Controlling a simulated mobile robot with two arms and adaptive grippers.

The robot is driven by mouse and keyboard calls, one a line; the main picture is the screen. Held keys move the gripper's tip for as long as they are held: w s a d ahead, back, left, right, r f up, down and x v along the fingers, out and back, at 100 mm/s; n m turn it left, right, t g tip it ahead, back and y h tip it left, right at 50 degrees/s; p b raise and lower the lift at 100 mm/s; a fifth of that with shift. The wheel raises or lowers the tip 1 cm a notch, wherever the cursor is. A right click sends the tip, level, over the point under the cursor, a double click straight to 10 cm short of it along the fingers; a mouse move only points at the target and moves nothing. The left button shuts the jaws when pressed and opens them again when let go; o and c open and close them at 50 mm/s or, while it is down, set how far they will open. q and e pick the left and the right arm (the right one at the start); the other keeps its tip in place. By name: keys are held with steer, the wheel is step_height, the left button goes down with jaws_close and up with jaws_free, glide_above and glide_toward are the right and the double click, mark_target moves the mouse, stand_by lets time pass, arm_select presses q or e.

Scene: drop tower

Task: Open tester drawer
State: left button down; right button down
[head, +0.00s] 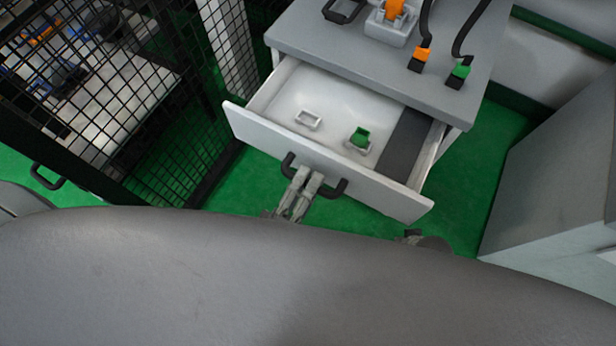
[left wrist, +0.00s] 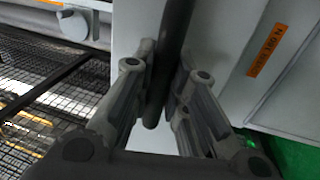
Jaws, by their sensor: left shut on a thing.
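The tester drawer (head: 320,160) stands pulled out from a grey cabinet (head: 375,60), with its inside showing. Its white front carries a black handle (head: 334,189). My left gripper (head: 309,175) is at the left-middle part of this handle, shut on it. In the left wrist view the fingers (left wrist: 160,85) close on the dark handle bar (left wrist: 174,40) from both sides. Inside the drawer are a small empty grey holder (head: 308,120), a second holder with a green block (head: 360,138), and a dark grey strip (head: 405,142).
On the cabinet top are a grey fixture with an orange part (head: 393,22) and orange (head: 420,60) and green (head: 459,74) cable plugs. A black mesh fence (head: 170,110) stands close on the left. A grey block (head: 555,170) stands right. Green floor lies between.

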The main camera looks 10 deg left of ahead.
arm_select(q)
steer(key=c, duration=1.4)
jaws_free()
steer(key=v, duration=1.2)
